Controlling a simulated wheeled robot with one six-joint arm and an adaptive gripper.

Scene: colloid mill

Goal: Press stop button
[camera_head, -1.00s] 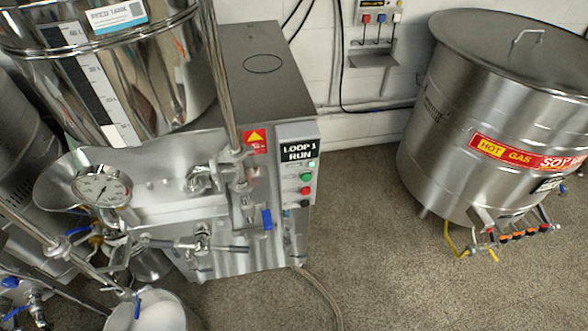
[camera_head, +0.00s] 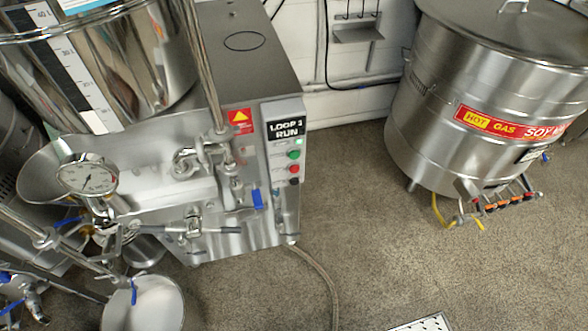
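The buttons carry no readable label, so which one is stop is not written. My gripper is not in view.
The mill cabinet (camera_head: 250,75) has pipes, valves and a pressure gauge (camera_head: 87,176) on its left front. A large steel vessel (camera_head: 430,125) marked "HOT GAS" stands at right. A hose (camera_head: 318,270) lies on the floor. Open floor (camera_head: 375,225) lies between them.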

